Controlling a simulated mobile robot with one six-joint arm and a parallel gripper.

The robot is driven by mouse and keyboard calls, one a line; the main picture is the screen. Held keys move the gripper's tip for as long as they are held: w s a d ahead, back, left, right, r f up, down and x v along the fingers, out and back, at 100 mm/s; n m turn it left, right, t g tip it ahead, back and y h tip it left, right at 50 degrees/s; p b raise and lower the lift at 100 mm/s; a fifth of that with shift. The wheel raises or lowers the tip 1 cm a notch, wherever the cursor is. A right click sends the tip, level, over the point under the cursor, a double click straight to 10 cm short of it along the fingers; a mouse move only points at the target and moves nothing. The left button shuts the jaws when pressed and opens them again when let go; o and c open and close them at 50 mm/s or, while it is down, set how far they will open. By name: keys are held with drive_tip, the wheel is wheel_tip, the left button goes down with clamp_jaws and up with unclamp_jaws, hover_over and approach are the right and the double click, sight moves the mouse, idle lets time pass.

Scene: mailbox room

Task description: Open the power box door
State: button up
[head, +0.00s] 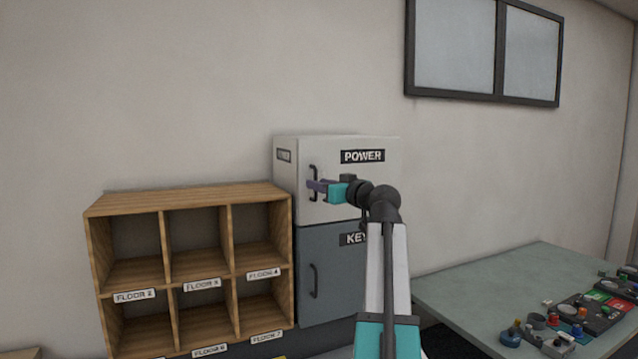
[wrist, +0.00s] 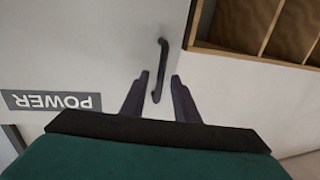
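The white power box (head: 345,205) with its POWER label hangs on the wall above a grey box, and its door looks shut. Its dark vertical handle (head: 313,182) is on the door's left side. My gripper (head: 312,185) is at that handle in the head view. In the wrist view the picture is turned over: the handle (wrist: 160,68) runs up between and beyond the two purple fingers of my gripper (wrist: 160,82). The fingers are apart, with a gap on each side of the handle's lower end. The POWER label (wrist: 52,101) shows upside down at left.
A grey key box (head: 330,275) with its own handle is directly below. A wooden shelf (head: 190,195) with labelled compartments stands close on the left. A table (head: 480,300) with small parts is at right. The wall above is clear up to a framed window (head: 485,50).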

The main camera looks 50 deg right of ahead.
drive_tip(key=shift+w, duration=0.3)
drive_tip(key=shift+c, duration=0.3)
clamp_jaws()
drive_tip(key=shift+s, duration=0.1)
